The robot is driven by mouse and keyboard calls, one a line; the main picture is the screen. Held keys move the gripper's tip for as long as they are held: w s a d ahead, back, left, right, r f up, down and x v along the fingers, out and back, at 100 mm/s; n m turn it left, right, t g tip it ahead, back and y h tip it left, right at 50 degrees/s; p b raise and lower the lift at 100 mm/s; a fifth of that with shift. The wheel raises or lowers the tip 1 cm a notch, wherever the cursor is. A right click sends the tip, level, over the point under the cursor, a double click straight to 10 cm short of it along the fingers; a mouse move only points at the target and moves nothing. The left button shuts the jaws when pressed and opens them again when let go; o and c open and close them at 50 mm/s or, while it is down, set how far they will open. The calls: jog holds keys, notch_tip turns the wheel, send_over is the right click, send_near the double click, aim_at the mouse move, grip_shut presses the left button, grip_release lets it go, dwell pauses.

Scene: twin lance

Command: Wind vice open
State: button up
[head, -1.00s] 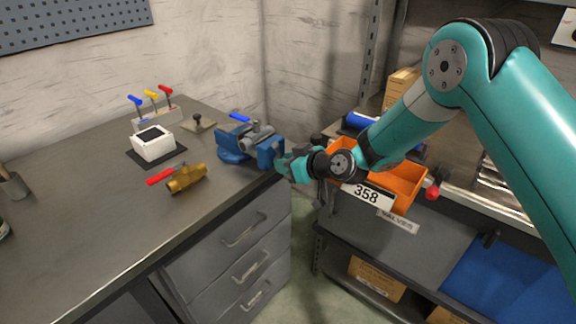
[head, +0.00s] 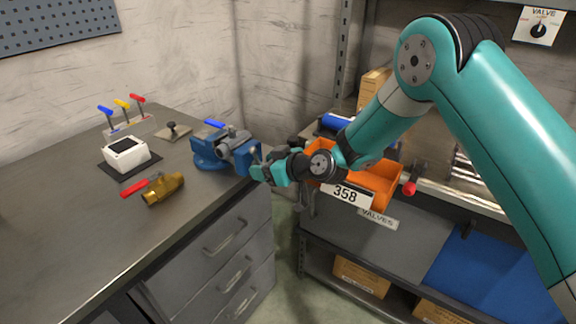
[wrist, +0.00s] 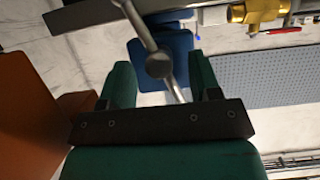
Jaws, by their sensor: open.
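The blue vice (head: 207,158) is at the right end of the grey bench in the head view. A grey metal piece (head: 232,139) sits at its jaws, with a blue lever (head: 214,124) showing behind. My gripper (head: 258,168) is at the vice's front, over the bench edge. In the wrist view, my gripper's two teal fingers (wrist: 160,66) are open. The vice's grey handle bar (wrist: 138,22) and its round hub (wrist: 159,65) show between them, the bar slanting across. The blue vice body (wrist: 180,52) is beyond. I cannot tell whether a finger touches the bar.
A brass valve with a red lever (head: 163,188), a white box (head: 125,153) and a rack of coloured levers (head: 127,125) stand on the bench. An orange bin (head: 372,186) labelled 358 is below my forearm. Drawers (head: 228,235) are under the bench.

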jog(key=b+v, duration=0.3)
jog(key=v, duration=1.3)
jog(key=shift+r, duration=0.25)
jog(key=shift+s+d, duration=0.15)
jog(key=s+a+r+g+h+p, duration=0.25)
jog(key=s+r+g, duration=0.25)
jog(key=s+r, duration=0.6)
jog(key=s+d+r+m+g+h+p, duration=0.1)
jog(key=s+d+h, duration=0.1)
jog(key=s, duration=0.6)
jog(key=s+d+r+m+g+h+p, duration=0.1)
jog(key=s+d+m+g+h, duration=0.1)
jog(key=s+d, duration=0.3)
jog(key=s, duration=0.2)
jog(key=shift+s+p, duration=0.35)
jog(key=shift+s, duration=0.05)
